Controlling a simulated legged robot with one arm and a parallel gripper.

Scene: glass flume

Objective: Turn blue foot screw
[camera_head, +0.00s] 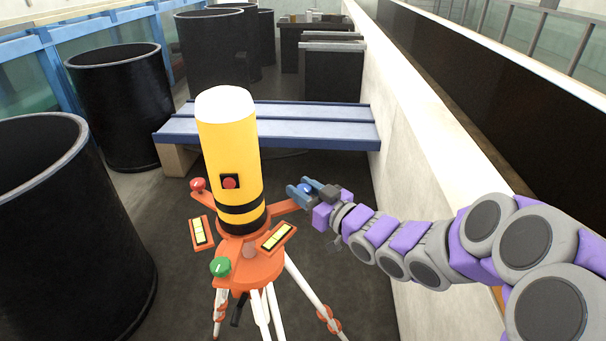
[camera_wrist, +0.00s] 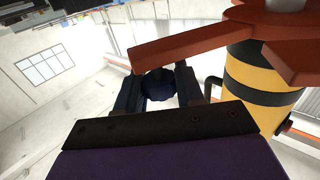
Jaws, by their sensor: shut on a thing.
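A yellow cylindrical instrument (camera_head: 229,165) with black bands and a white top stands on an orange base (camera_head: 246,268) with several arms, on a white-legged tripod (camera_head: 290,290). A red foot screw (camera_head: 198,184) and a green foot screw (camera_head: 220,266) sit at the left and front. The blue foot screw (camera_head: 305,188) is at the right arm's end, mostly hidden by my gripper (camera_head: 312,190). In the wrist view the dark blue screw (camera_wrist: 159,85) lies between my gripper's two fingers (camera_wrist: 158,92), under the orange arm (camera_wrist: 190,42). My gripper is shut on it.
Black drums (camera_head: 122,105) stand at the left. A blue bench (camera_head: 330,120) is behind the tripod, and a pale wall (camera_head: 440,150) runs along the right, close to my arm. Two yellow level vials (camera_head: 277,237) are on the base. Dark floor is clear around the tripod.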

